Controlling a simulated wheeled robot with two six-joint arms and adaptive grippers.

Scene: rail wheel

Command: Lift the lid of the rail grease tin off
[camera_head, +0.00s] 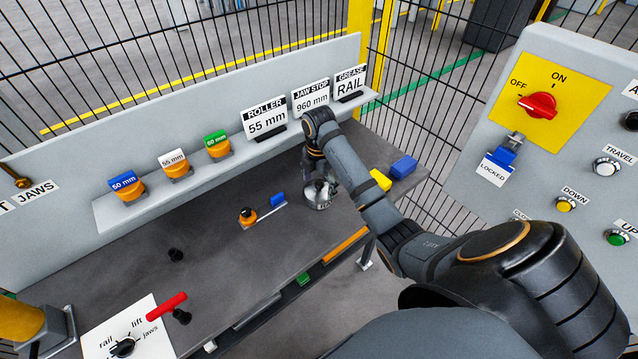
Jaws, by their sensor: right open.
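The rail grease tin (319,196) is a round silvery metal tin on the grey bench top, near the middle of the view. My right gripper (318,176) points down at the tin from above, its fingers at the tin's top. It is open. The fingers and wrist hide much of the lid, so I cannot tell whether they touch it. My left gripper is not in view.
An orange knob on a plate (248,216) and a small blue block (278,199) are left of the tin. Yellow (380,179) and blue (404,167) blocks lie right, beyond my arm. A shelf (160,205) with labelled rollers runs behind. A control panel (590,110) stands right.

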